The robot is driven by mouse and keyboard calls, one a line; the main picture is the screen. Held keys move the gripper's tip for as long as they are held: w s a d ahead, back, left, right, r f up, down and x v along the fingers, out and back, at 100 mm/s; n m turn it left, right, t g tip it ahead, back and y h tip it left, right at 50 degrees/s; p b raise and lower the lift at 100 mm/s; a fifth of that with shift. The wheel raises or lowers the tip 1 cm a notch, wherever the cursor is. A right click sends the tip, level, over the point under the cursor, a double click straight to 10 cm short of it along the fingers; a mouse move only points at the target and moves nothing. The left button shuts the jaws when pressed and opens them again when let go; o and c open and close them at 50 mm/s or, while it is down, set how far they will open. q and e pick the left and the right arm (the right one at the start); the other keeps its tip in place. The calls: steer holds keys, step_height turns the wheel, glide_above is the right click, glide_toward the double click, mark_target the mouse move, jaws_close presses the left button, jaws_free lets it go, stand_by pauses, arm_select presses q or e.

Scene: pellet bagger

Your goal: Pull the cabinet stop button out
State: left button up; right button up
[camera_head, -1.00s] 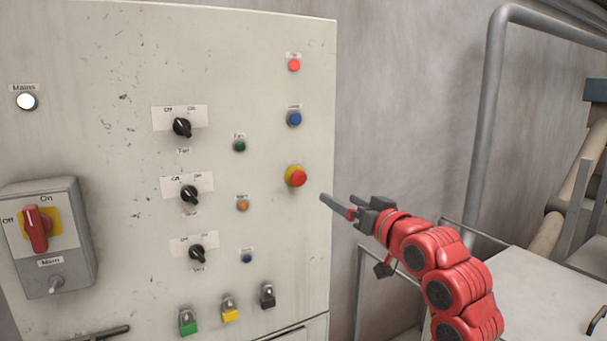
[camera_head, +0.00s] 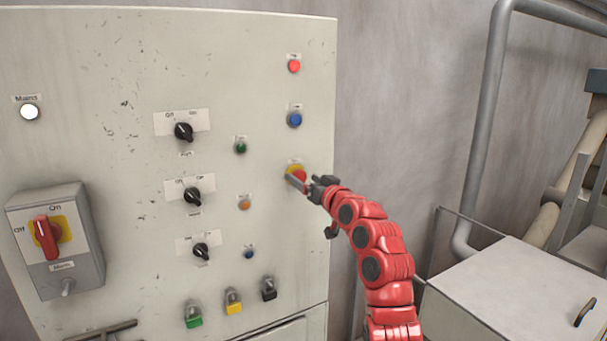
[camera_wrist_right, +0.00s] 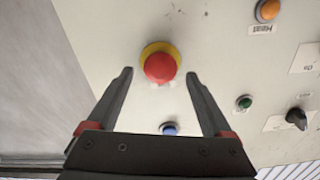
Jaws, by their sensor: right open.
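The cabinet stop button is a red mushroom head on a yellow ring (camera_head: 295,171), on the right side of the pale cabinet front (camera_head: 110,150). In the head view my right gripper (camera_head: 303,183) is in front of it and partly hides it. In the right wrist view the stop button (camera_wrist_right: 160,66) shows whole, ahead of and between the fingertips of my right gripper (camera_wrist_right: 158,75). The fingers are open, one on each side, with gaps to the red head. Whether the tips reach its depth is hard to tell. My left gripper is not in view.
A blue button (camera_head: 294,119) and a red lamp (camera_head: 294,66) sit above the stop button. Black rotary switches (camera_head: 192,195) and small lamps are to its left. Padlocks (camera_head: 233,302) hang below. A pipe (camera_head: 487,120) and a grey box (camera_head: 510,290) stand at right.

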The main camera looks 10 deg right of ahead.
steer(key=shift+w+a, duration=0.25)
steer(key=shift+w, duration=0.3)
steer(key=shift+c, duration=0.3)
jaws_close()
